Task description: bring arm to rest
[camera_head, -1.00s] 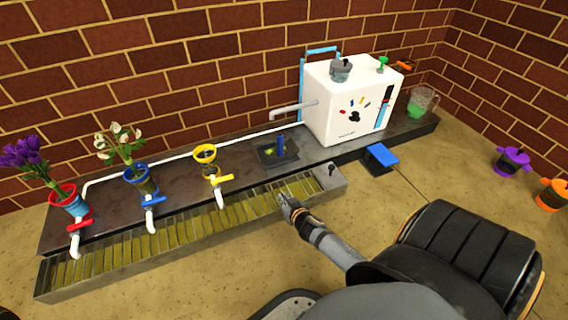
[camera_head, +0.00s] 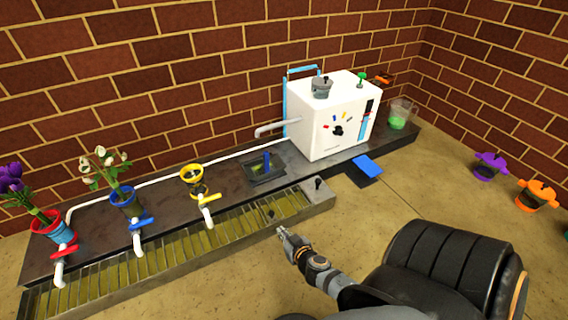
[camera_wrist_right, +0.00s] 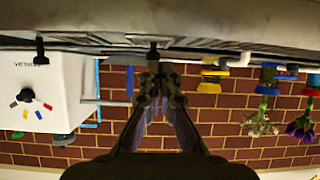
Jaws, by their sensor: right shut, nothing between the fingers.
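My right gripper (camera_head: 283,234) is shut and empty, held over the floor just in front of the drain trough's right end. In the right wrist view my right gripper (camera_wrist_right: 153,72) shows with its fingers together, and the scene appears upside down. My right arm comes in from the lower right in the head view. My left gripper is not in view.
A grated trough (camera_head: 322,203) runs along the dark counter (camera_head: 225,195). The white machine (camera_head: 345,145) stands at the back right, with a blue pedal (camera_head: 367,166) in front. Purple (camera_head: 490,166) and orange (camera_head: 537,195) pots stand right. Floor between is clear.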

